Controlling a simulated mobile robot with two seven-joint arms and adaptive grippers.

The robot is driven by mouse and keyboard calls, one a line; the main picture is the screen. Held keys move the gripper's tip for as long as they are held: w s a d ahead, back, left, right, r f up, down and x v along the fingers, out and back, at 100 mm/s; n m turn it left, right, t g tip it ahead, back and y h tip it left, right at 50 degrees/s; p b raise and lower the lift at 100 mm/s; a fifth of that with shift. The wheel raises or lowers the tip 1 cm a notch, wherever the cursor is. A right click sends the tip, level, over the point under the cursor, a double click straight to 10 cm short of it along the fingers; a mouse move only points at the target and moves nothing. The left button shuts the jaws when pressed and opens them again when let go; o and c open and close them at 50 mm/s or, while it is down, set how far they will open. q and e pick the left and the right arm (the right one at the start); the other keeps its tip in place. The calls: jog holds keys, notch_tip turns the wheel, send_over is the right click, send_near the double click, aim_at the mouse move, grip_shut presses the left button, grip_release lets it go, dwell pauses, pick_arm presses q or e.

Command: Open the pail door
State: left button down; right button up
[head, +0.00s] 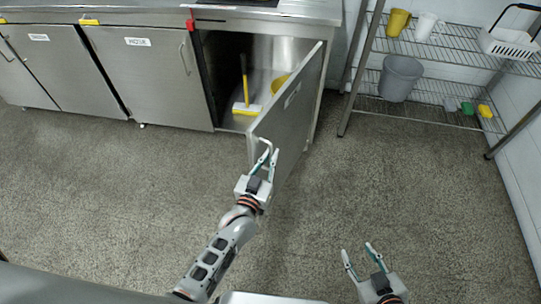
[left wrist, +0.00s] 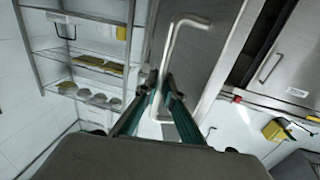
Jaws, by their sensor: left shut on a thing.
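The pail door (head: 283,125) is a grey metal cabinet door, hinged on its right and standing wide open. Its label is too small to read. Its bent metal handle (head: 266,146) is near the free edge; in the left wrist view the handle (left wrist: 173,50) runs between my fingers. My left gripper (head: 264,158) is shut on this handle, its fingers on either side of it. My right gripper (head: 360,259) is open and empty, low over the floor at right, away from the door.
The open cabinet holds a yellow-headed brush (head: 246,107) and a yellow object (head: 279,84), partly hidden by the door. Closed doors, one marked HOSE (head: 140,75), stand to the left. A wire shelf (head: 440,118) with a grey bucket (head: 400,78) stands right. The floor between is clear.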

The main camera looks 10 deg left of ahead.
pick_arm(q)
jog(key=c, duration=2.4)
grip_release()
jog(key=shift+c, duration=0.2)
jog(key=shift+s, duration=0.1)
jog(key=v, duration=1.2)
jog(key=shift+f, duration=0.1)
